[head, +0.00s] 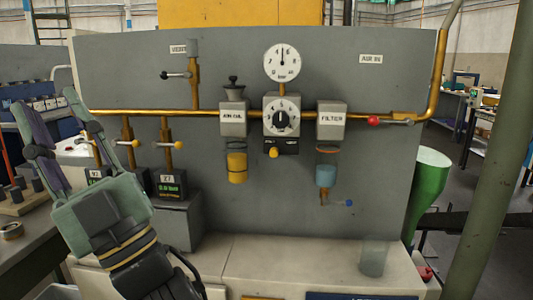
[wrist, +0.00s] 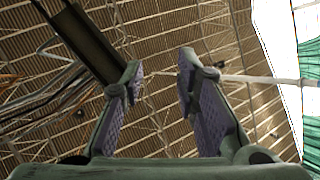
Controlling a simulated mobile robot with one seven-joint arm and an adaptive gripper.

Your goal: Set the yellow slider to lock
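The yellow slider (head: 273,152) is a small round yellow knob on a black strip (head: 290,147) under the regulator's numbered dial (head: 281,122). It sits left of the strip's middle; the strip's markings are too small to read. My gripper (head: 46,97) is raised at the left of the head view, pointing up, well away from the slider and to its left. Its two fingers are apart with nothing between them, as the wrist view also shows (wrist: 160,66).
A grey panel (head: 130,75) carries a brass pipe, a round gauge (head: 281,62), the air-oil unit (head: 234,119) and the filter (head: 331,120). A clear cup (head: 372,258) stands on the pale ledge (head: 290,250) below.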

